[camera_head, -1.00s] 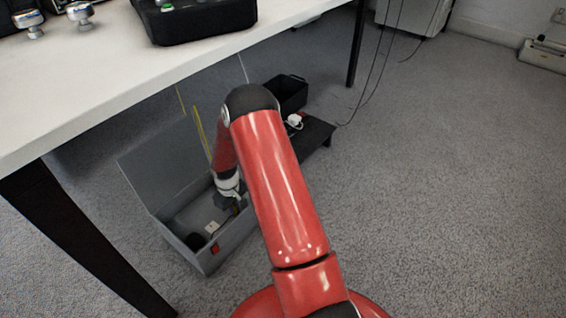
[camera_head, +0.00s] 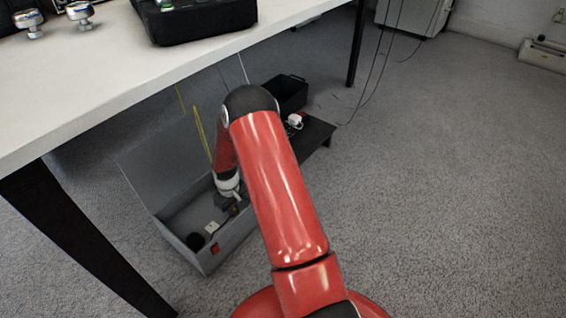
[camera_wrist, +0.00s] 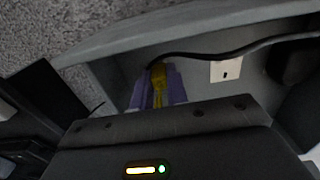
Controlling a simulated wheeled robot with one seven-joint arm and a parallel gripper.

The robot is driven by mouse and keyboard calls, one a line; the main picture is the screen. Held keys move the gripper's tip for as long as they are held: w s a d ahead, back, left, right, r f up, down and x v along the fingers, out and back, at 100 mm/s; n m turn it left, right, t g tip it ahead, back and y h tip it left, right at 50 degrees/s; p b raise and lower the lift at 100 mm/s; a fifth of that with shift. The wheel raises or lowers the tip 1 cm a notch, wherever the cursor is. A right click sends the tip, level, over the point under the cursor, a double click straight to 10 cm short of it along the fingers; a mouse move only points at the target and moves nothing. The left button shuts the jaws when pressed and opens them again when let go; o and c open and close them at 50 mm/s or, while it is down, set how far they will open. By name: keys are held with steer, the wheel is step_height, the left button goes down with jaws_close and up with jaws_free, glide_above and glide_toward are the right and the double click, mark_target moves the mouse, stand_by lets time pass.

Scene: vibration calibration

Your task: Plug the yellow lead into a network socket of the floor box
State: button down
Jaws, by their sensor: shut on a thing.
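The floor box (camera_head: 228,246) is a grey open box under the table with its lid (camera_head: 160,160) raised. A white socket plate shows inside it in the head view (camera_head: 212,227) and in the wrist view (camera_wrist: 226,71). My gripper (camera_wrist: 158,88) is down inside the box, its purple-grey fingers shut on the yellow lead's plug (camera_wrist: 158,76). The yellow lead (camera_head: 200,135) also hangs as a thin line behind my arm. The plug's front end is hidden, so I cannot tell whether it touches a socket. My arm hides part of the box.
The white table (camera_head: 100,80) stands over the box, with a dark leg (camera_head: 85,235) close at left. A black cable (camera_wrist: 215,54) crosses just beyond the fingertips. A low black stand (camera_head: 318,132) with a white plug is behind my arm. Open carpet lies to the right.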

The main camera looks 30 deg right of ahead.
steer(key=shift+f, duration=0.1)
steer(key=c, duration=1.3)
jaws_free()
steer(key=shift+r+p, duration=1.6)
steer(key=shift+r, duration=1)
step_height(320, 180, up, 8)
steer(key=p, duration=0.1)
steer(key=shift+f, duration=0.15)
